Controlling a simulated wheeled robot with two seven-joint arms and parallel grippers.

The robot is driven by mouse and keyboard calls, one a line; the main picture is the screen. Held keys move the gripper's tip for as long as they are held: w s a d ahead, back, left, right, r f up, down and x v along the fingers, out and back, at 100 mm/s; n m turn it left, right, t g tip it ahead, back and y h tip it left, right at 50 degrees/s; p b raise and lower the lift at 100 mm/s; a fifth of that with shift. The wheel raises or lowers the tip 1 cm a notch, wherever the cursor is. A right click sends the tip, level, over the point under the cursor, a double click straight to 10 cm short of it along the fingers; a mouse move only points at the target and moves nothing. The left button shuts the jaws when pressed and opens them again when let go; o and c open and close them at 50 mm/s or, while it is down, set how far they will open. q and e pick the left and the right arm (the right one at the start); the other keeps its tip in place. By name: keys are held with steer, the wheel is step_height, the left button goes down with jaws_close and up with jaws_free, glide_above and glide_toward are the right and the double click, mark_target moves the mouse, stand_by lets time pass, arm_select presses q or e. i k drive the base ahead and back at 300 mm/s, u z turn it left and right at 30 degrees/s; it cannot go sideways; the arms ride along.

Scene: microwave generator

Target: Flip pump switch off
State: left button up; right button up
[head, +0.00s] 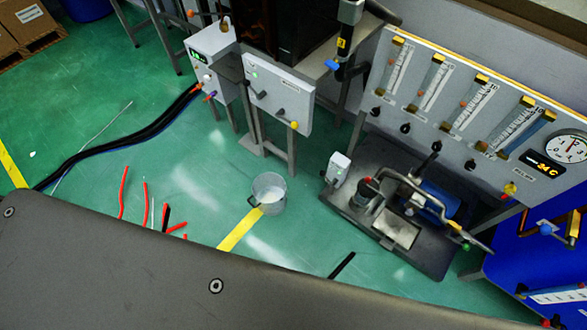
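The pump (430,203) has a blue body and sits among pipes on a dark base plate (437,262) on the floor, right of centre. A small white box (338,168) with a dark spot on its face stands at the base plate's left corner. It looks like a switch box, but I cannot tell which way its switch is set. Neither of my grippers is in view.
A panel (440,125) with several flow tubes, knobs and a round gauge (569,148) stands behind the pump. A bucket (269,190) stands on the green floor. A white control box (279,95) and thick black cables (110,147) are left. Red and black wire pieces lie loose.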

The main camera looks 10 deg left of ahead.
mark_target(322, 174)
steer(key=u, duration=0.05)
steer(key=k, duration=1.25)
steer(key=z, duration=0.85)
steer(key=i, duration=1.15)
steer(key=z, duration=0.05)
